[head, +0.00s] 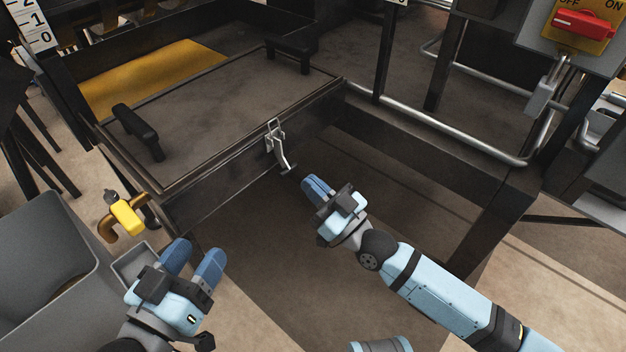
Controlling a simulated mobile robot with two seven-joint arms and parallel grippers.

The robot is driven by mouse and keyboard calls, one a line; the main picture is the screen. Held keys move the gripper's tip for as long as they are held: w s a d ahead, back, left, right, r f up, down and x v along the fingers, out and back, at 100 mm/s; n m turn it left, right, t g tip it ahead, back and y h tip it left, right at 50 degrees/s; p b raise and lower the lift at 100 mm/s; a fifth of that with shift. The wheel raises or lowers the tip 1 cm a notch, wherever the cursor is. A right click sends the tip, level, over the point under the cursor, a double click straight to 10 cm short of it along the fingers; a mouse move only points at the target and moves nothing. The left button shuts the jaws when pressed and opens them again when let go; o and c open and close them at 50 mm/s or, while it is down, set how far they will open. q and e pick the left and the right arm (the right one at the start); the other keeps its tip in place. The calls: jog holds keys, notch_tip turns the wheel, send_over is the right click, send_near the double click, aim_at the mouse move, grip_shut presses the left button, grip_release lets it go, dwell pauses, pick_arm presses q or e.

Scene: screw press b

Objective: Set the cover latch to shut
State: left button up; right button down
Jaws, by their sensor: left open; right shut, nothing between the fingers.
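The cover latch (279,150) is a small silver toggle clasp on the front face of the dark box, near its right end. Its lever hangs down and its lower end sticks out away from the face. The dark cover (215,110) lies flat on the box, with two black handles (137,131) on it. My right gripper (318,190) is shut and empty, just right of and below the latch lever, seemingly apart from it. My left gripper (194,258) is open and empty, at the lower left, away from the latch.
A yellow-handled valve (127,216) on a brass pipe sits left of the box, near my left gripper. A grey bin (40,245) stands at the lower left. Metal rails (450,145) and a red switch (582,24) are at the right. The space before the box front is open.

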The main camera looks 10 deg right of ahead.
pick_arm(q)
jog(key=r+p, duration=0.1)
jog(key=r+t, duration=0.1)
jog(key=r, duration=0.1)
jog(key=shift+s+p, duration=0.35)
jog(key=shift+p, duration=0.05)
pick_arm(e)
jog(key=f+v, duration=0.2)
jog(key=v, duration=0.8)
jog(key=shift+w+a, duration=0.15)
jog(key=shift+w, duration=0.05)
